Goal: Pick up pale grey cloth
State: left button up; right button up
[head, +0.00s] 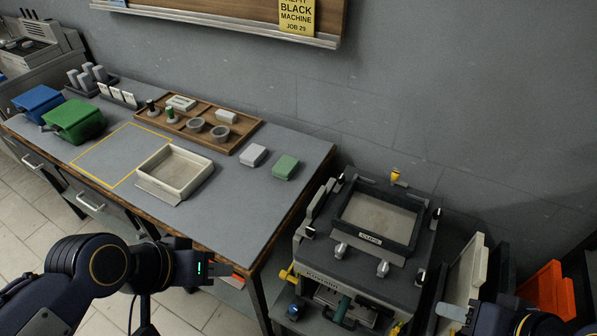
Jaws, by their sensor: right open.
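The pale grey cloth (252,155) looks like a small folded block. It lies on the grey worktable (240,200), toward its right end, left of a similar green folded cloth (286,167). My left gripper (208,268) is at the table's front edge, nearer the camera than the cloth and well apart from it. Whether its jaws are open is unclear.
A beige tray (143,187) stands on the table in front of a wooden tray (248,130) with small bowls. Green (75,120) and blue (38,100) bins stand left. A black machine (314,258) stands right of the table. The tabletop around the cloth's front is clear.

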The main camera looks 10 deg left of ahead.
aim_at(254, 154)
jog(key=j+z, duration=0.1)
jog(key=z, duration=0.25)
jog(key=j+z, duration=0.15)
jog(key=z, duration=0.2)
jog(key=j+z, duration=0.1)
jog(key=z, duration=0.25)
jog(key=k+j+z, duration=0.25)
jog(key=j, duration=0.2)
jog(key=k+j+z, duration=0.15)
jog(key=j+z, duration=0.15)
jog(key=j, duration=0.15)
jog(key=k+j+z, duration=0.25)
jog(key=j, duration=0.15)
jog(key=k+j, duration=0.1)
jog(key=j, duration=0.3)
jog(key=k+j, duration=0.1)
jog(key=j, duration=0.25)
